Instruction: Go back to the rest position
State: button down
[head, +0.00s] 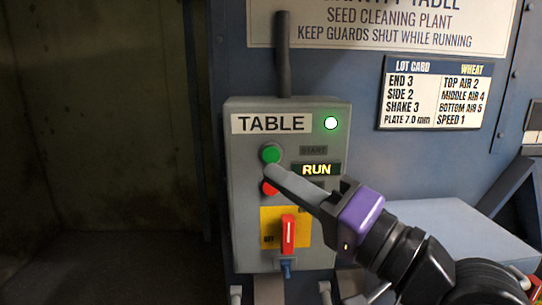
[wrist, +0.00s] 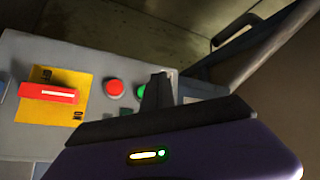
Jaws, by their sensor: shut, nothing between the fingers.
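My gripper (head: 270,172) is shut and empty, its fingertips in front of the grey TABLE control box (head: 243,220) in the head view. The tips appear between the green button (head: 271,153) and the red button (head: 268,188), partly covering the red one. I cannot tell whether they touch the box. In the wrist view, my gripper (wrist: 157,85) partly covers the green button (wrist: 145,90), and the red button (wrist: 115,88) shows to its left. The box's green lamp (head: 331,123) is lit and the display (head: 316,169) reads RUN.
A red rotary switch (head: 288,234) on a yellow plate sits low on the box. A lot card (head: 435,93) and a sign (head: 380,25) are on the blue panel behind. A dark conduit (head: 283,55) rises from the box. A dark recess (head: 95,120) lies at left.

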jog(key=d+r+t+h, duration=0.1)
jog(key=d+r+t, duration=0.2)
jog(key=r, duration=0.1)
jog(key=s+d+f+m+t+h, duration=0.1)
jog(key=s+d+f+t+h, duration=0.15)
jog(key=d+f+h, duration=0.5)
jog(key=s+d+f+m+t+h, duration=0.1)
jog(key=s+d+f+t+h, duration=0.2)
jog(key=f, duration=0.8)
jog(key=s+d+f+n+g+h, duration=0.1)
jog(key=s+f+g, duration=0.3)
jog(key=s+f, duration=0.7)
jog(key=s+d+f+n+g+h, duration=0.1)
jog(key=s+f+n+g+h, duration=0.1)
jog(key=s+f, duration=0.9)
jog(key=s+n+g, duration=0.1)
jog(key=s+g, duration=0.1)
jog(key=s, duration=0.6)
jog(key=shift+d+n, duration=0.25)
jog(key=shift+n, duration=0.15)
jog(key=shift+g, duration=0.25)
